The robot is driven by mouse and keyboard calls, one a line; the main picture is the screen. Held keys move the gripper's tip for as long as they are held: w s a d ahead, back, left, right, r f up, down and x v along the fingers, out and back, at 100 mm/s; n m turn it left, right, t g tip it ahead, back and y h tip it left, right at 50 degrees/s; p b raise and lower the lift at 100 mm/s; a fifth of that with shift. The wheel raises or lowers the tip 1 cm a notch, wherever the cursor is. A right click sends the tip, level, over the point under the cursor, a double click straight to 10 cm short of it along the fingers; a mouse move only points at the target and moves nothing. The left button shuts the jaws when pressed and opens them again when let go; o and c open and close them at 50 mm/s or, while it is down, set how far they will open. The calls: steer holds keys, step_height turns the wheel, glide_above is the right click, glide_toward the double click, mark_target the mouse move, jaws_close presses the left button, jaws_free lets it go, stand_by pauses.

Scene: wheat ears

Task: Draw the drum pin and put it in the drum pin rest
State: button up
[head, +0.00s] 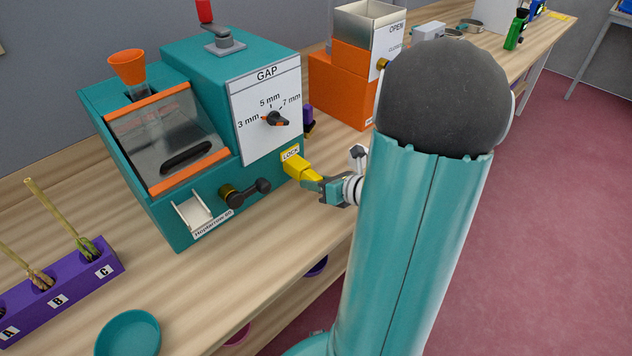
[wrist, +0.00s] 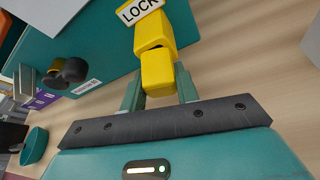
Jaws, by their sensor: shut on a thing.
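A dark line shows between handle and block; I cannot tell how deep the pin sits. My gripper (head: 323,184) is shut on the handle, with a finger on each side in the wrist view (wrist: 160,93). I cannot clearly identify the drum pin rest; a small purple piece (head: 309,115) is partly hidden beside the machine.
The teal machine (head: 184,231) has a black crank (head: 248,190) left of the pin. A purple rack (head: 75,277) with wheat ears and a teal dish (head: 128,332) are at left. An orange machine (head: 340,88) stands behind. Bench between machine and front edge is clear.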

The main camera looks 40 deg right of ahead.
jaws_close()
steer(key=shift+s, duration=0.6)
steer(key=shift+o, duration=0.7)
jaws_free()
jaws_close()
steer(key=shift+s+d, duration=0.1)
steer(key=shift+s, duration=3.35)
steer(key=shift+w, duration=0.25)
